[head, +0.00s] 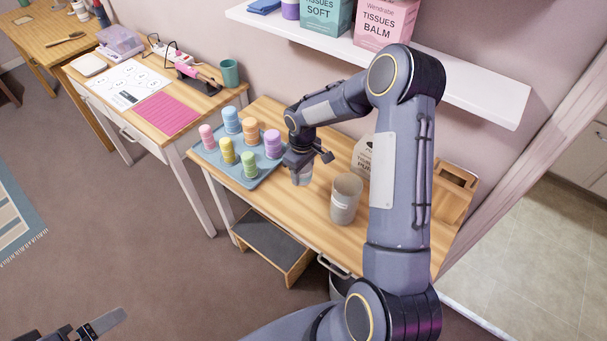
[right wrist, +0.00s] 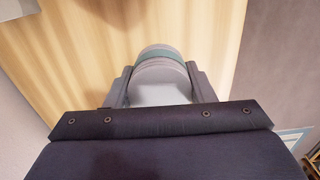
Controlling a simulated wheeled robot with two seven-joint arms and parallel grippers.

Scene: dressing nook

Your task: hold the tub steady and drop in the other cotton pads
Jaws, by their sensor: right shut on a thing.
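The tub (head: 345,201) is a grey-beige open cylinder with a small label, upright on the wooden table. My right gripper (head: 302,166) is to its left and apart from it. It is shut on a pale grey round stack that looks like the cotton pads (head: 303,177). In the right wrist view the cotton pads (right wrist: 161,76) sit between the two fingers, with a green band near the far edge. My left gripper (head: 88,329) shows only in part at the bottom left, far from the tub; its opening is unclear.
A blue tray (head: 226,165) with several coloured stacks stands left of my right gripper. A pale labelled container (head: 363,155) stands behind the tub, partly hidden by my arm. A white shelf (head: 480,92) with tissue boxes hangs above.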

